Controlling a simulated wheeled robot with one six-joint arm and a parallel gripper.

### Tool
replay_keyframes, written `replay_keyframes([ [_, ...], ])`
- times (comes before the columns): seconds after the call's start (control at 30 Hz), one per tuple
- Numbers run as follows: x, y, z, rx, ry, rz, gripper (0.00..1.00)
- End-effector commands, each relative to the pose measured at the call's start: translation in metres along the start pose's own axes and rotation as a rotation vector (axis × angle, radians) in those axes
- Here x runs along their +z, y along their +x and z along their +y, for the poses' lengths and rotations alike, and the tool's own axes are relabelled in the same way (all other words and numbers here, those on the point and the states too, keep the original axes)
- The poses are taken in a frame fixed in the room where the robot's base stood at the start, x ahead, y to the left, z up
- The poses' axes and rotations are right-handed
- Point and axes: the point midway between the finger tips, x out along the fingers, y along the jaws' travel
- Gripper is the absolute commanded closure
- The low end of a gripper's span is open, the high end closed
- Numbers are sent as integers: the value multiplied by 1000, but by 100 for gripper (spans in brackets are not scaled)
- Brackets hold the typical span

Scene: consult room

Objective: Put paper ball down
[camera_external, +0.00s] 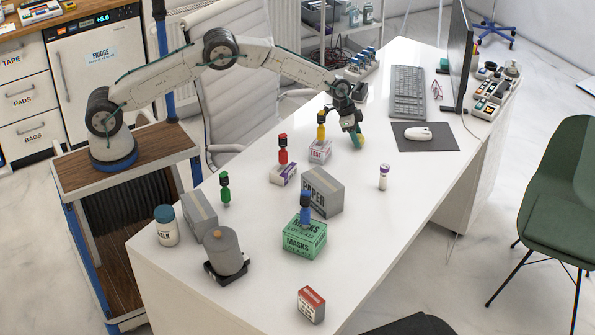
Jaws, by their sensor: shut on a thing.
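My gripper (354,131) hangs at the end of my outstretched arm, low over the far middle part of the white desk. It is shut on a small yellow-green lump, the paper ball (359,141), which shows at the fingertips. The fingers hide part of the ball. I cannot tell whether the ball touches the desk top. The white desk (402,200) has bare surface around and to the right of the ball.
A TEST box (320,153) with a yellow-topped figure (321,127) stands just left of the gripper. A dark mousepad (447,139) with a white mouse lies to the right, and a keyboard (408,92) behind. A small white bottle (383,177) stands in front.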

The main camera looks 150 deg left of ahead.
Motion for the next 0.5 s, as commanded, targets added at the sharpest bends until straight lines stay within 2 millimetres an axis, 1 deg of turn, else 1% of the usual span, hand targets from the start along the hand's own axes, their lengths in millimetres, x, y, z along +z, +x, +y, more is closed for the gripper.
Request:
replay_keyframes([
  [0.03, 0, 0, 0, 0, 0, 0, 78],
  [0.07, 0, 0, 0, 0, 0, 0, 82],
  [0.27, -1, -3, 0, 0, 0, 1, 82],
  [0.37, -6, -13, 0, -1, 0, 2, 82],
  [0.5, -17, -39, 0, -1, 0, 4, 82],
])
